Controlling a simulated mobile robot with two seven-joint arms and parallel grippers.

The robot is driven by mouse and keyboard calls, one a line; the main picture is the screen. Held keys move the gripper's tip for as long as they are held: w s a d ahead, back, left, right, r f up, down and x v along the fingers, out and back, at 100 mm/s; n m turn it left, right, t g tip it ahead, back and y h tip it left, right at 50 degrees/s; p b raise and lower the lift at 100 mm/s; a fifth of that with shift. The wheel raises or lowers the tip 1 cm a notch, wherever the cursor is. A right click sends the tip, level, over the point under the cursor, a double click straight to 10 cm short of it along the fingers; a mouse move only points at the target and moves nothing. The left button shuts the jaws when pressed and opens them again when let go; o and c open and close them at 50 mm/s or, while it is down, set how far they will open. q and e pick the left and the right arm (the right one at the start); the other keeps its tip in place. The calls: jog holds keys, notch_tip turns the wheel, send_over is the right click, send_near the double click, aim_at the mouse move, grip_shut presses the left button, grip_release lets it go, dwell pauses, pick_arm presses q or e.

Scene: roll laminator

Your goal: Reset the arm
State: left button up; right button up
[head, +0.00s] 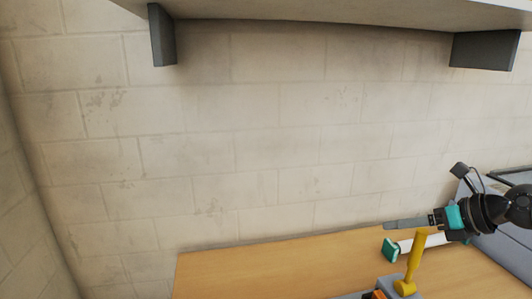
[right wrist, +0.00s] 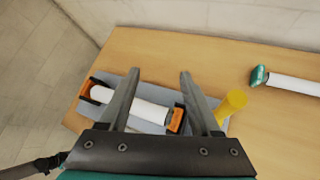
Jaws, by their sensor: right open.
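My right gripper (head: 390,224) is at the right of the head view, above the wooden table, its fingers pointing left. In the right wrist view my right gripper (right wrist: 160,74) has its two fingers spread apart with nothing between them. Below the fingers lies a white roll with orange end holders (right wrist: 148,111) on a grey base (right wrist: 205,100). A yellow lever (right wrist: 231,106) stands just right of the right finger; it also shows in the head view (head: 416,258). My left gripper is in neither view.
A white roll with a teal end (right wrist: 290,83) lies on the wooden table (head: 270,270). Grey equipment (head: 500,245) stands at the right edge. A shelf (head: 330,12) with dark brackets hangs above on the block wall. The table's left part is clear.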

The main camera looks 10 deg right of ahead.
jog(key=w+a+r+m+t+y, duration=0.1)
jog(key=a+m+t+y, duration=0.1)
jog(key=a+m+t, duration=0.8)
jog(key=s+f+m+g+h, duration=0.3)
jog(key=s+f+m+h, duration=0.3)
jog(key=m, duration=0.4)
jog(key=s+f+m+g+h, duration=0.3)
jog(key=f+m+h, duration=0.2)
jog(key=f+m, duration=0.45)
jog(key=s+a+f+m+g+y, duration=0.2)
jog(key=s+a+f+m+g, duration=0.25)
jog(key=s, duration=0.55)
jog(key=s+a+f+m+g+y, duration=0.1)
jog(key=s+a+f+m+g, duration=0.3)
jog(key=s, duration=0.6)
notch_tip(320, 180, down, 30)
jog(key=s+n+g+b, duration=0.2)
jog(key=g+b, duration=0.1)
jog(key=b, duration=0.5)
jog(key=s+d+f+b, duration=0.1)
jog(key=s+f+b, duration=0.2)
jog(key=s+f, duration=0.4)
jog(key=s+d+f+b, duration=0.1)
jog(key=s+f+b, duration=0.3)
jog(key=f, duration=0.9)
jog(key=s, duration=0.3)
jog(key=shift+s+d+f+g, duration=0.2)
jog(key=shift+s+f+g, duration=0.15)
jog(key=shift+s, duration=0.05)
